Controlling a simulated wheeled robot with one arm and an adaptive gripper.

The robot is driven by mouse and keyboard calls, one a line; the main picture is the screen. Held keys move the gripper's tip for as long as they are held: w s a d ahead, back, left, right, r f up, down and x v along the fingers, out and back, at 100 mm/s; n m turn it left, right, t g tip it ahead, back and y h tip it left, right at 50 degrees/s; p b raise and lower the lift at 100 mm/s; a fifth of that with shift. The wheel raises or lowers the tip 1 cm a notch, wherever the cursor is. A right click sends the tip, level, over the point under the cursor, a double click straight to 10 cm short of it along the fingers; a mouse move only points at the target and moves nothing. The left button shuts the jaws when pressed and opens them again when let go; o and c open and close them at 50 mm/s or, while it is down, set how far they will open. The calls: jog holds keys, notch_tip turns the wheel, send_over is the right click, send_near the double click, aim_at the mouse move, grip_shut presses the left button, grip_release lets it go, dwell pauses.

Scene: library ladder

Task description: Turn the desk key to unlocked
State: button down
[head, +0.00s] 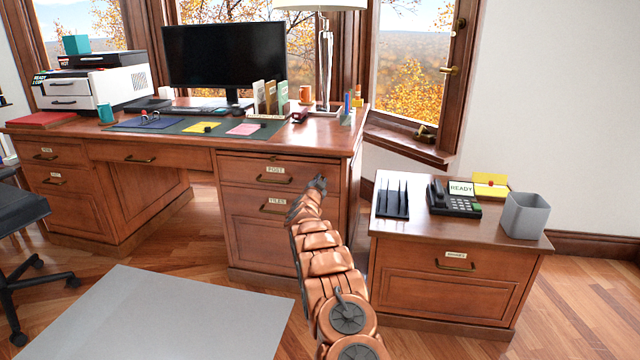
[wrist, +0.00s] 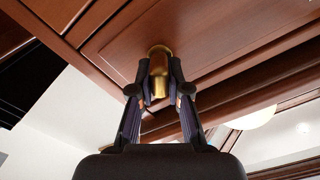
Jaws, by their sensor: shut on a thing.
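My gripper (head: 319,184) is at the right end of the wooden desk's (head: 337,145) front, beside the drawer labelled POST. In the wrist view my gripper (wrist: 159,92) has a finger on each side of a rounded brass piece, which I take to be the desk key (wrist: 159,68), and is shut on it. The key stands out from a reddish wooden panel. Its turn angle and any lock markings cannot be made out. In the head view the key is hidden at my gripper.
The POST drawer (head: 268,172) and the drawer below it are shut. A low cabinet (head: 450,275) with a phone (head: 455,200) and a grey bin (head: 524,216) stands to the right of my arm. A grey mat (head: 160,315) lies on open floor at left.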

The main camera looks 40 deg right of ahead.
jog(key=m+b, duration=0.1)
jog(key=m, duration=0.1)
jog(key=m+b, duration=0.2)
jog(key=m, duration=0.1)
jog(key=shift+f+m, duration=0.3)
jog(key=shift+f, duration=0.05)
jog(key=m+b, duration=0.2)
jog(key=m, duration=0.1)
jog(key=shift+f+m+b, duration=0.1)
jog(key=shift+m+b, duration=0.2)
jog(key=shift+m, duration=0.1)
jog(key=shift+m+b, duration=0.3)
jog(key=shift+m, duration=0.4)
jog(key=c, duration=1.4)
grip_release()
jog(key=shift+o, duration=1.4)
jog(key=shift+s+d, duration=0.1)
